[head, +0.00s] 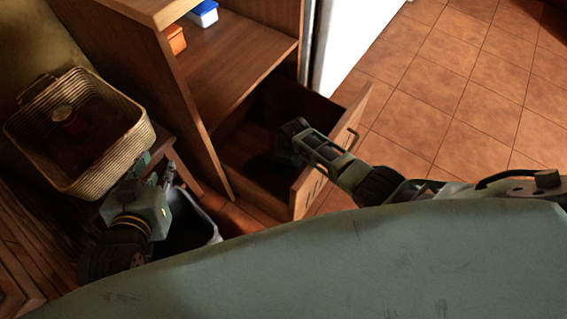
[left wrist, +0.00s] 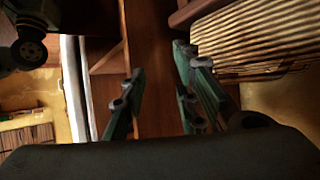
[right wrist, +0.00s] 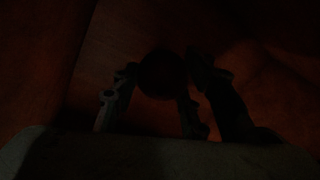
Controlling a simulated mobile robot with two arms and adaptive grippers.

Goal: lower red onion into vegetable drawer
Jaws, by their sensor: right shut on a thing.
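The vegetable drawer (head: 268,108) is a wooden drawer pulled out from the bottom of a wooden cabinet, with a slotted front and a metal handle. My right gripper (head: 285,140) reaches down inside it over the front panel. In the very dark right wrist view, a round dark thing, apparently the red onion (right wrist: 162,74), sits between the fingers of my right gripper (right wrist: 158,85), which are shut on it. I cannot tell whether it touches the drawer floor. My left gripper (head: 150,165) is near the wicker basket, and its fingers are apart and empty in the left wrist view (left wrist: 160,82).
The cabinet shelf (head: 235,65) holds a blue-lidded box (head: 204,13) and an orange box (head: 175,40). Tiled floor at right is clear.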

